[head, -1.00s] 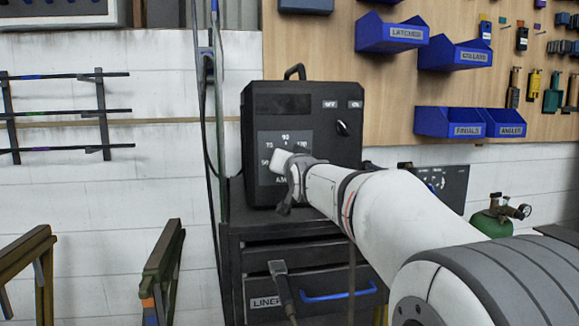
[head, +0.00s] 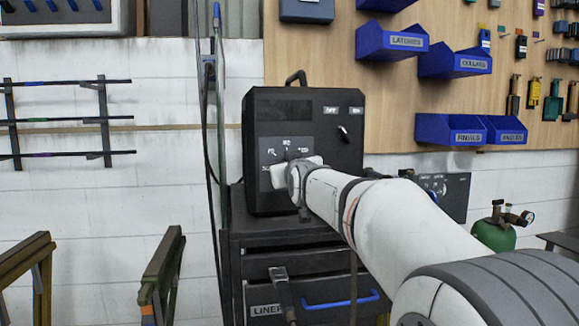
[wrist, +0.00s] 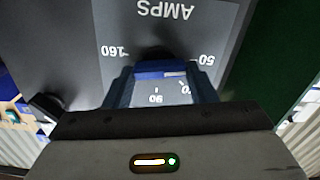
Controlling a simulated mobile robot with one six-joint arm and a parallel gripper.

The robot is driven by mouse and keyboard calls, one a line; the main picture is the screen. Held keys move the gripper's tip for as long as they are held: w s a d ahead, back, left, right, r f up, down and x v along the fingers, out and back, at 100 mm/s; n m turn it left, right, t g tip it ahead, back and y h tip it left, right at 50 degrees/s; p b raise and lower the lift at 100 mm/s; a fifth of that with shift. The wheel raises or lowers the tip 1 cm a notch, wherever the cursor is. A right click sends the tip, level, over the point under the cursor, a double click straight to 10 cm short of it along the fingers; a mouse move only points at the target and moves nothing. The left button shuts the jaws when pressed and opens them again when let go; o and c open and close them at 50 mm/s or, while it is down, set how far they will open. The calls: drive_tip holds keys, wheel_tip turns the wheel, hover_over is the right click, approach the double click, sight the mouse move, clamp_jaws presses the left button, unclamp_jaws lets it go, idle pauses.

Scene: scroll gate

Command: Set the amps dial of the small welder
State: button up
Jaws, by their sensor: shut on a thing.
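The small welder (head: 259,125) is a black box with a top handle, standing on a dark cabinet in the head view. Its grey amps plate (head: 270,148) is on the front, partly covered by my wrist. In the wrist view the amps plate (wrist: 120,22) appears upside down, with 160, 50, 70 and 90 readable around the dial. The dark amps dial (wrist: 154,54) is mostly hidden by my gripper (wrist: 160,72), which is shut on it. The pointer setting cannot be read. In the head view the fingers are hidden behind my wrist.
A switch (head: 343,134) sits upper right of the dial, under OFF and ON labels. Cables (head: 207,140) hang left of the welder. The cabinet's drawers (head: 268,272) are below, with a blue handle (head: 340,300). Blue bins (head: 450,128) and a green cylinder (head: 494,236) are to the right.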

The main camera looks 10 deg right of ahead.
idle(0.3)
drive_tip(key=o, duration=1)
drive_tip(key=s+p, duration=0.1)
drive_tip(key=s, duration=0.6)
drive_tip(key=shift+s, duration=0.4)
drive_tip(key=s+f+g+p, duration=0.1)
drive_tip(key=s+g+p, duration=0.4)
drive_tip(key=s+p, duration=0.4)
drive_tip(key=s+f+m+g+p, duration=0.1)
drive_tip(key=s+g+p, duration=0.4)
drive_tip(key=s+p, duration=0.5)
drive_tip(key=s+f+m+g+p, duration=0.1)
drive_tip(key=s+f+g+p, duration=0.2)
drive_tip(key=s+p, duration=0.7)
drive_tip(key=shift+s+d+f+g, duration=0.15)
drive_tip(key=shift+s+g, duration=0.45)
drive_tip(key=shift+g, duration=0.6)
